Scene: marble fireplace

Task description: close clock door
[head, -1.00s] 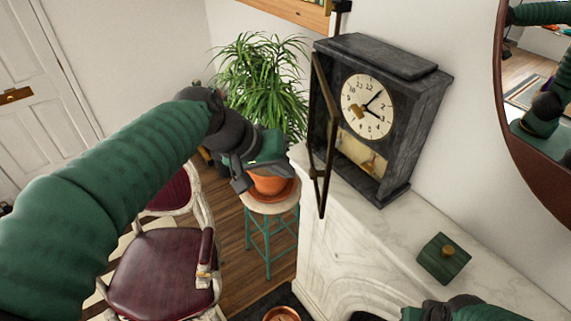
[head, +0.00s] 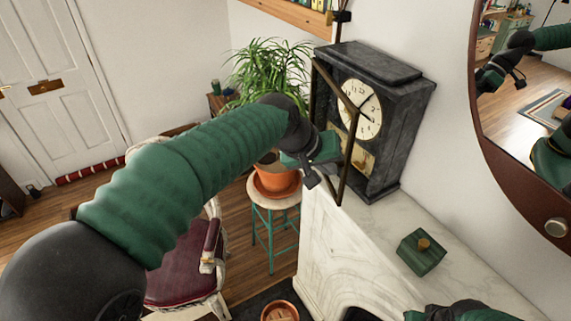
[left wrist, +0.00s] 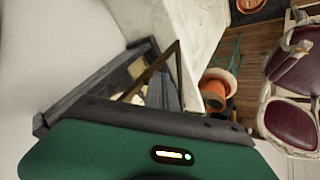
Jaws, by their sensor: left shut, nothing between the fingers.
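The dark stone clock (head: 405,130) stands on the white mantel, its cream dial facing left and toward me. Its thin bronze-framed door (head: 349,160) is partly open, the free edge standing out in front of the dial. My left gripper (head: 318,165) is shut and empty on the outer, left side of the door, close to its free edge; I cannot tell whether it touches. In the left wrist view the clock (left wrist: 85,90) and the door frame (left wrist: 152,70) show beyond the green gripper body. My right arm shows at the bottom right edge; its fingers are not clear.
A green box with a gold knob (head: 421,252) sits on the marble mantel (head: 385,222). A potted plant (head: 275,180) on a teal-legged stool is just left of my left gripper. A red chair (head: 185,270) stands below my left arm. A round mirror (head: 480,100) hangs right.

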